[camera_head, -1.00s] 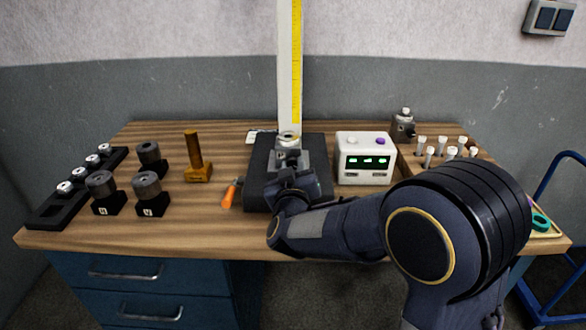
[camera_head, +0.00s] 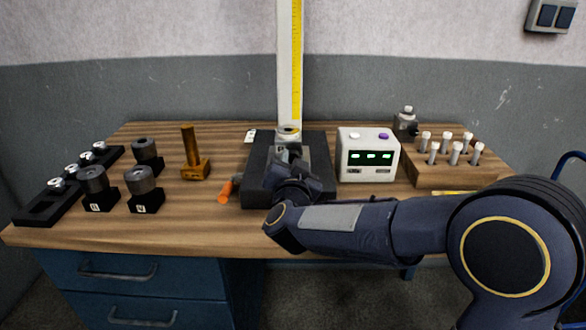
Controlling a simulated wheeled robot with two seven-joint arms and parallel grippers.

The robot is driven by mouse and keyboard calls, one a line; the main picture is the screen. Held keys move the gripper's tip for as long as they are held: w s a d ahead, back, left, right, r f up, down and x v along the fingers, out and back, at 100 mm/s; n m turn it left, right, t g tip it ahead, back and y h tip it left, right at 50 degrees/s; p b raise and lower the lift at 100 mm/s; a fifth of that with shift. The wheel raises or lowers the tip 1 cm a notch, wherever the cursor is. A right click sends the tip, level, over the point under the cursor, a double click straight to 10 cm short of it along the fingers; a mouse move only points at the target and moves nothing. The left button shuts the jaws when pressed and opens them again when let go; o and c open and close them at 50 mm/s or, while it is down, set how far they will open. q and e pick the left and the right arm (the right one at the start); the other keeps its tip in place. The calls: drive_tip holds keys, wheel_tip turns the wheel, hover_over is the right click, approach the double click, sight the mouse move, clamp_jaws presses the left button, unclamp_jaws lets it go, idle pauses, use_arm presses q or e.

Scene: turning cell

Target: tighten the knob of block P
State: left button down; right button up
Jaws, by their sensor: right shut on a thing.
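A grey metal block (camera_head: 289,136) with a round top stands on the dark base plate (camera_head: 257,163), in front of the tall white column. I cannot read a letter P on it. My right gripper (camera_head: 289,160) reaches it from the front and is shut at the near side of the block, on what seems to be its knob. The fingers and my wrist hide the knob and most of the contact. A second small metal block (camera_head: 405,121) with a dark side knob stands at the back right, apart from my arm. My left gripper is not in view.
A white box (camera_head: 367,156) with green displays stands right of the base plate. A wooden rack (camera_head: 440,176) holds several white-topped pins.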

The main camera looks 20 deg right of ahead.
drive_tip(key=shift+f+m+b, duration=0.1)
drive_tip(key=shift+m+b, duration=0.5)
drive_tip(key=shift+m, duration=0.5)
drive_tip(key=o, duration=1)
drive_tip(key=shift+f, duration=0.1)
